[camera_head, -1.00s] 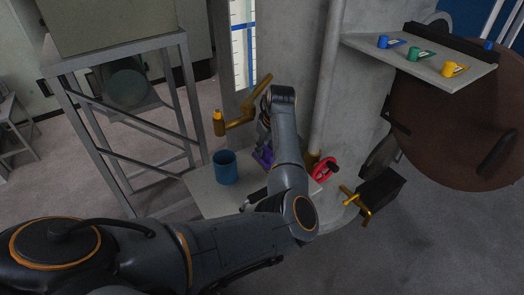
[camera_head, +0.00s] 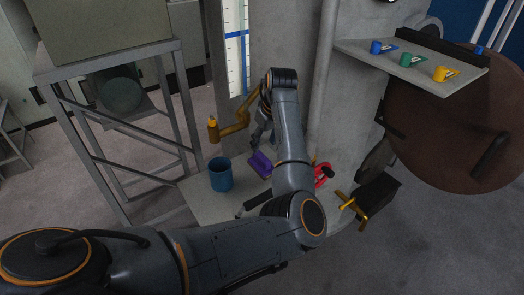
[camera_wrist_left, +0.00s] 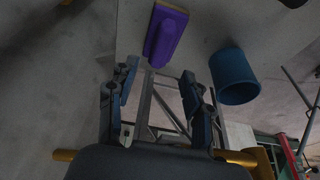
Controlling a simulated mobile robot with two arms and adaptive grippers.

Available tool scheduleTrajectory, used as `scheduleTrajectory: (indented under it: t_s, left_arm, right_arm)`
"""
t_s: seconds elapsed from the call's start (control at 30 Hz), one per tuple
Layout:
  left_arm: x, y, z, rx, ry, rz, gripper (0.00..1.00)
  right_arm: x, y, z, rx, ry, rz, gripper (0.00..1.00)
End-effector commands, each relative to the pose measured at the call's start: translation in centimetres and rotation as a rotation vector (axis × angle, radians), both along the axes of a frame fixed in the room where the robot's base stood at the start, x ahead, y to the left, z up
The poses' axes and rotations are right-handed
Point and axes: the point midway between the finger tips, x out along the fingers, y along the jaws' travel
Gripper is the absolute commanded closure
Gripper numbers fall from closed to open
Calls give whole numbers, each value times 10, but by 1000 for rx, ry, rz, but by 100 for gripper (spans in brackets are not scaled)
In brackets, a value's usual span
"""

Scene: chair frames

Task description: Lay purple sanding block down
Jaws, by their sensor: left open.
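The purple sanding block (camera_head: 260,164) rests on the grey table (camera_head: 205,206), to the right of a blue cup. In the left wrist view the purple sanding block (camera_wrist_left: 165,35) lies beyond my fingertips, with its lighter base along one edge. My left gripper (camera_wrist_left: 158,72) is open and empty, with a clear gap between its fingers and the block. In the head view my left gripper (camera_head: 262,135) is above the block and partly hidden by my arm. My right gripper does not show.
The blue cup (camera_head: 221,174) stands left of the block; it also shows in the left wrist view (camera_wrist_left: 234,76). A red wheel (camera_head: 322,175) is to the right. A shelf (camera_head: 412,65) holds blue, green and yellow items.

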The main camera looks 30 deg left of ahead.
Motion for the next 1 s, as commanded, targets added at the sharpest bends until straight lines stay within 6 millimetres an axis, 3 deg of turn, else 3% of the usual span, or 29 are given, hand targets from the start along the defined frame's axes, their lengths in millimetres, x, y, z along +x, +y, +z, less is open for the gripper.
scheduleTrajectory:
  t_s: [0.1, 0.3, 1.0]
  left_arm:
    - [-2, -6, 22, 1, -3, 0, 50]
    - [-4, -11, 41, 0, 0, 0, 50]
    - [-5, -12, 44, 0, 1, 0, 50]
  right_arm:
    - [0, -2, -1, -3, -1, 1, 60]
    - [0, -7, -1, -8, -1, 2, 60]
    - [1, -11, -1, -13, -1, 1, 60]
